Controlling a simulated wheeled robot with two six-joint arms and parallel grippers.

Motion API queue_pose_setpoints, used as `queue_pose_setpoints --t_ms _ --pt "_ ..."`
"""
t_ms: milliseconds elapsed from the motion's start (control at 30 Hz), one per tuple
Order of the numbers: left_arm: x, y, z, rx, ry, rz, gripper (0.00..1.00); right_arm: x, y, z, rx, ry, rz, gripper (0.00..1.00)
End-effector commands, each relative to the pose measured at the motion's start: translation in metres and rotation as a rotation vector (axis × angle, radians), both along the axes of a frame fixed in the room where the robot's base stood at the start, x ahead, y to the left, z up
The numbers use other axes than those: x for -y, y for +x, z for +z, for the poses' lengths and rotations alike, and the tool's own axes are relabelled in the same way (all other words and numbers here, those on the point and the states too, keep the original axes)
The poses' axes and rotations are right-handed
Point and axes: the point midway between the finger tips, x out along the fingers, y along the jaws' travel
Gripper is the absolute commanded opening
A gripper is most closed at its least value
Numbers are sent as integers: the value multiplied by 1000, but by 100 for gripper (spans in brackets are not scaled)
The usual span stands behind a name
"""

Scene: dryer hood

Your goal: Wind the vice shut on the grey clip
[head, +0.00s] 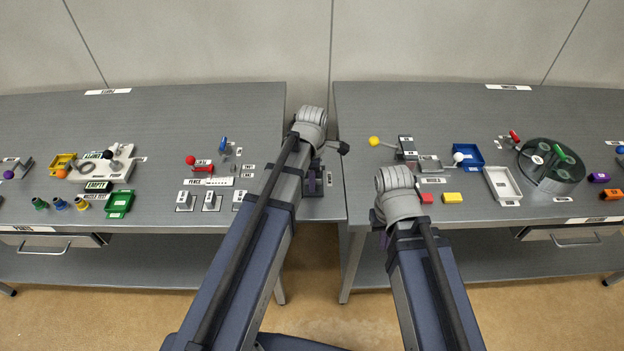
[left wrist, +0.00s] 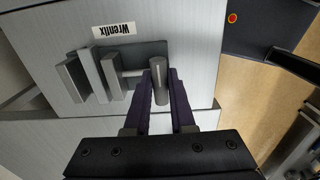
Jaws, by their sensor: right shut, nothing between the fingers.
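The vice shows in the left wrist view, with grey jaws (left wrist: 70,78) standing on a dark base beside a "Wrentix" label. A lighter grey upright plate (left wrist: 93,76) between the jaws looks like the grey clip. A screw bar runs right from the jaws to an upright grey cylindrical handle (left wrist: 160,82). My left gripper (left wrist: 163,78) has its two dark purple fingers on either side of this handle; whether they press on it is unclear. In the head view, my left arm hides most of the vice. My right gripper (head: 390,180) is shut and empty, its fingers mostly hidden by its wrist.
The left table (head: 240,110) ends close to the vice, with a narrow gap before the right table (head: 480,105). Grey levers (head: 211,202) and a red-handled part (head: 203,169) stand left of my left arm. A yellow block (head: 452,197) and white tray (head: 503,186) are near my right gripper.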

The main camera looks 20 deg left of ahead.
Motion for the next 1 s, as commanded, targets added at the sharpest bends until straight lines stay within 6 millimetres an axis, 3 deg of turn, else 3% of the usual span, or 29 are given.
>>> queue_pose_setpoints --t_ms 200,533,800,1000 --pt "0 0 0 0 0 0 0 0 0 0 0 0 0 0" --pt "0 0 0 0 0 -8 0 0 0 0 0 0 0 0" --pt "0 0 0 0 0 -200 0 0 0 0 0 0 0 0" --pt "0 0 0 0 0 -211 0 0 0 0 0 0 0 0"
